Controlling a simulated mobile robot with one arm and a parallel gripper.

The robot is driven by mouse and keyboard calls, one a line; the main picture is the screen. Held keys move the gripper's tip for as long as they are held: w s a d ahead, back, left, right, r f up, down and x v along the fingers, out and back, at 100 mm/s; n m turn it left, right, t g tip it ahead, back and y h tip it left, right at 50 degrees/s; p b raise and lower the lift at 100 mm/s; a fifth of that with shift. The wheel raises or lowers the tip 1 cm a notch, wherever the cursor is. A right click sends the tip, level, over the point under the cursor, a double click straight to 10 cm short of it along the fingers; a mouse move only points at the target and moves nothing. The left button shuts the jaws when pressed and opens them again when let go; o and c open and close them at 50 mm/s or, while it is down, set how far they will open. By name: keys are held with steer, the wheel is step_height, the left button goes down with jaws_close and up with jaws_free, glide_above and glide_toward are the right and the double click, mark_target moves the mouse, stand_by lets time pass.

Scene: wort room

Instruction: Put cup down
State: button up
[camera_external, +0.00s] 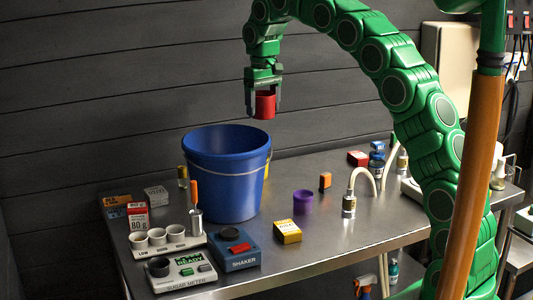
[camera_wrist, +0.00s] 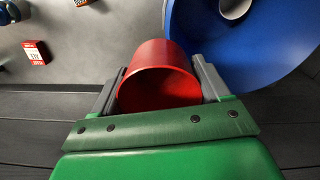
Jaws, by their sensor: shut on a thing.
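A red cup (camera_external: 264,105) is held in my gripper (camera_external: 264,100), high above the metal table (camera_external: 340,225) and apart from it. In the external view the cup hangs near the right side of the blue bucket's rim, above it. In the wrist view the red cup (camera_wrist: 160,75) sits between the two grey fingers of my gripper (camera_wrist: 160,88), which are shut on it. Its open mouth faces the wrist camera, and its inside looks empty. The blue bucket (camera_wrist: 240,50) shows beyond the cup at the right.
The blue bucket (camera_external: 222,187) stands on the table. A purple cup (camera_external: 303,203), a yellow box (camera_external: 287,232) and an orange block (camera_external: 325,181) stand right of it. A shaker (camera_external: 235,250), a sugar meter (camera_external: 183,272) and white cups (camera_external: 157,237) are in front. Bare table lies at the front right.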

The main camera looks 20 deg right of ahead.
steer(key=s+a+n, duration=0.1)
steer(key=a+n, duration=0.1)
steer(key=a, duration=1)
step_height(320, 180, down, 15)
steer(key=shift+a+f, duration=0.15)
stand_by(0.6)
steer(key=shift+s+f, duration=0.1)
steer(key=shift+f, duration=0.5)
steer(key=o, duration=1)
steer(key=shift+o, duration=0.2)
step_height(320, 180, up, 13)
